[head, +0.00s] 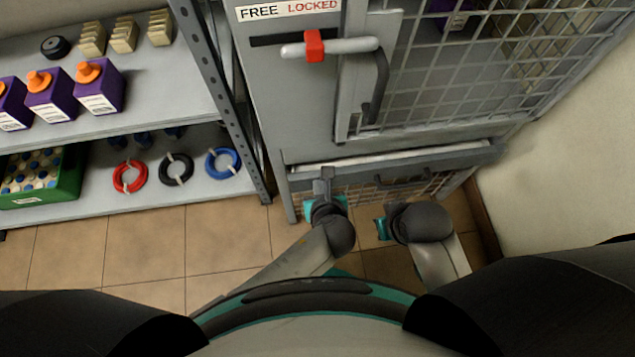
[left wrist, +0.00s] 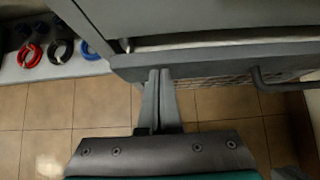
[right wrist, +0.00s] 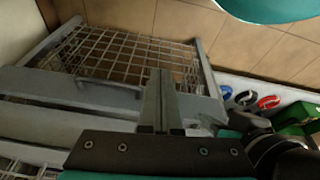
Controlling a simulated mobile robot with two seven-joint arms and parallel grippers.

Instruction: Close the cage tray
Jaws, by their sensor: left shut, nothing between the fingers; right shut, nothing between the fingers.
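The cage tray (head: 463,158) is the low grey drawer under the cage door, with a dark bar handle (head: 405,180) on its front. A pale strip shows along its top behind the front, so it stands somewhat out from the cabinet. My left gripper (head: 325,177) is shut and empty at the left part of the tray front; in the left wrist view its fingertips (left wrist: 157,72) overlap the front's lower edge. Contact is unclear. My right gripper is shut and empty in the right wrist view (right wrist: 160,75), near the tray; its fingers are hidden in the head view.
The cage door (head: 440,80) above has a latch bar with a red tab (head: 314,46) under a FREE/LOCKED label. A wall (head: 560,170) bounds the right. Tiled floor (head: 150,235) lies below.

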